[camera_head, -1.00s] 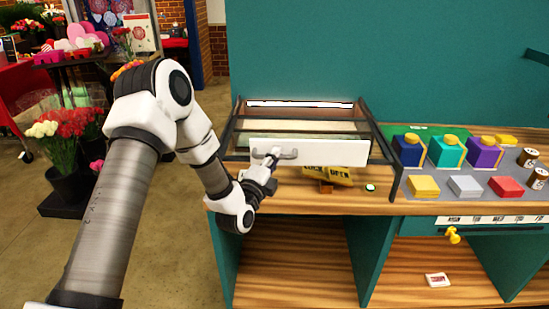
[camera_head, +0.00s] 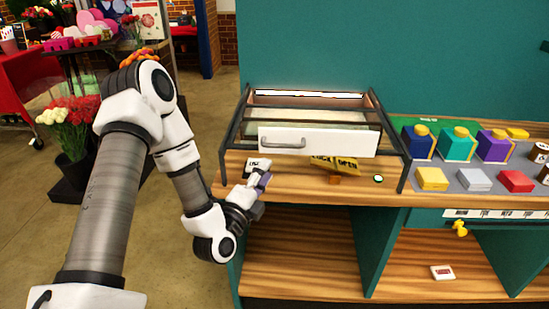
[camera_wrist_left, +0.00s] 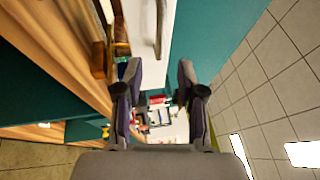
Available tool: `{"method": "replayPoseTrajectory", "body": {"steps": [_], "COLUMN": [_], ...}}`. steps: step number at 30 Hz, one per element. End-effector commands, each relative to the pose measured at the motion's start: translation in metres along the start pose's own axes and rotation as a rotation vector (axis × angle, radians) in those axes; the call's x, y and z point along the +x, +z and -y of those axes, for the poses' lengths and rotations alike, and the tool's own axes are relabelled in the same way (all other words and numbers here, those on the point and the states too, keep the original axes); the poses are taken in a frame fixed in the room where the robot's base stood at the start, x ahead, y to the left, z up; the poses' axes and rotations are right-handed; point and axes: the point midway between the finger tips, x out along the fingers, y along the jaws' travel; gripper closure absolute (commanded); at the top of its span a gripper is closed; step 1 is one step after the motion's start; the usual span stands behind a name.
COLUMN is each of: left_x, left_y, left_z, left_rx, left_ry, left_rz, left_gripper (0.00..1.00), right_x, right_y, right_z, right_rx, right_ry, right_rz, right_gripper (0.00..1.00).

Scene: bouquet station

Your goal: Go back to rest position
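My left arm comes in from the left of the head view. Its gripper (camera_head: 262,176) is in front of the wooden counter, below and left of the grey handle (camera_head: 283,144) and apart from it. In the left wrist view the two fingers of the left gripper (camera_wrist_left: 158,78) are spread with nothing between them. The handle (camera_wrist_left: 159,28) also shows there, beyond the fingertips. It is fixed to a white front panel (camera_head: 340,142) of a dark-framed, glass-topped case. My right gripper is not in view.
Coloured boxes stand on a grey mat (camera_head: 455,188) at right. Open shelves (camera_head: 300,268) lie below the counter. Flower buckets (camera_head: 72,168) stand at left, with bare floor between.

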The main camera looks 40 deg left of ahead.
Motion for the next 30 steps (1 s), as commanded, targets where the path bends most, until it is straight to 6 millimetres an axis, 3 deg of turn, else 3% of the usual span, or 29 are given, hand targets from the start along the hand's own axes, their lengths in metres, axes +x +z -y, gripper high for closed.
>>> {"method": "replayPoseTrajectory", "body": {"steps": [4, 20, 23, 25, 28, 30], "left_x": [-0.011, -0.013, -0.021, -0.034, -0.068, -0.104], "left_y": [0.0, 0.0, -0.018, -0.049, -0.094, -0.118], "left_z": [0.001, -0.003, -0.024, -0.051, -0.112, -0.16], "left_rx": [0.0, 0.002, 0.031, 0.077, 0.075, -0.037], "left_ry": [-0.001, 0.007, 0.058, 0.126, 0.354, 0.587], "left_rz": [0.0, -0.001, -0.056, -0.144, -0.275, -0.316], "left_gripper": [0.61, 0.61, 0.61, 0.61, 0.61, 0.61], "right_x": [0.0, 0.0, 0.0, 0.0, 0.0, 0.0], "right_y": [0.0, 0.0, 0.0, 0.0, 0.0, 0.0], "right_z": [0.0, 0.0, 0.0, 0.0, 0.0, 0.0], "right_rx": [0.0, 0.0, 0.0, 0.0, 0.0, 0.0], "right_ry": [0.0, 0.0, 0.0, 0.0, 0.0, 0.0], "right_rz": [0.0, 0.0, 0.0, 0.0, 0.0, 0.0], "right_gripper": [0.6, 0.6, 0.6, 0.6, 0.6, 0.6]}}
